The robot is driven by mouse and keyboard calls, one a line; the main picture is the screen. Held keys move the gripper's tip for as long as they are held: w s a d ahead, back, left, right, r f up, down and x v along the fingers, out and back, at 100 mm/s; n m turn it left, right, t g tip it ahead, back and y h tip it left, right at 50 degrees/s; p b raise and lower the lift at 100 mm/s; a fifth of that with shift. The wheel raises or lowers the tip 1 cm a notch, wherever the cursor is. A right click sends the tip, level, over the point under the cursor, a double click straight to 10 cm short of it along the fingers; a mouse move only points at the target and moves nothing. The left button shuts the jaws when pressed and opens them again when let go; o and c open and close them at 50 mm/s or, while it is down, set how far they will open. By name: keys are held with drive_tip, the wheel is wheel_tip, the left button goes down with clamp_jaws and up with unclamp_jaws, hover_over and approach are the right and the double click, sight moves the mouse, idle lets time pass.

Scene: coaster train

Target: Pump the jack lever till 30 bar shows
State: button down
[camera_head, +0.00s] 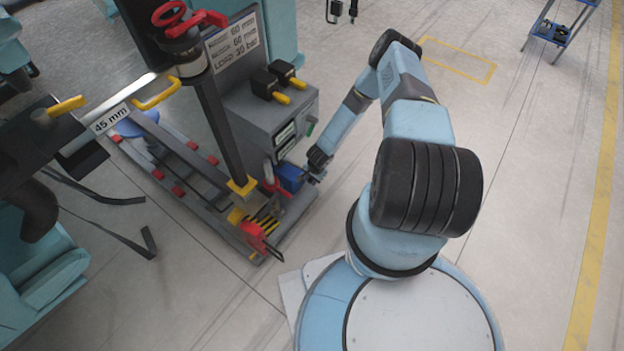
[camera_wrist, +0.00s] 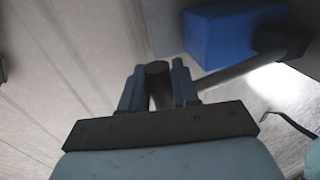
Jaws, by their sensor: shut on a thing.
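The jack lever shows in the wrist view as a dark rod with a round end (camera_wrist: 157,69) between the two blue-grey fingers. My gripper (camera_wrist: 157,84) is shut on it. In the head view my gripper (camera_head: 318,174) is low beside the blue block (camera_head: 291,178) at the foot of the grey console; the lever is too small to make out there. The blue block (camera_wrist: 228,36) also shows at upper right in the wrist view, apart from the fingers. Greenish displays (camera_head: 285,133) sit on the console's face; their reading is too small to tell.
The grey console (camera_head: 262,108) carries black boxes with yellow handles and a sign (camera_head: 233,43) with "30 bar" on it. A red clamp-like part (camera_head: 257,240) and a rail frame lie at its base. The floor to the right is open.

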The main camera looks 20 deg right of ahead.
drive_tip(key=shift+w+r, duration=0.15)
drive_tip(key=shift+r, duration=0.2)
idle(0.4)
drive_tip(key=c, duration=1)
unclamp_jaws()
drive_tip(key=shift+o, duration=0.2)
drive_tip(key=shift+s+d+r, duration=0.1)
drive_tip(key=shift+s+r, duration=0.1)
drive_tip(key=shift+r, duration=1)
drive_tip(key=shift+s+d+r, duration=0.15)
drive_tip(key=shift+r, duration=1.05)
drive_tip(key=shift+s+d+r, duration=0.1)
drive_tip(key=shift+s+r, duration=0.1)
drive_tip(key=shift+r, duration=1)
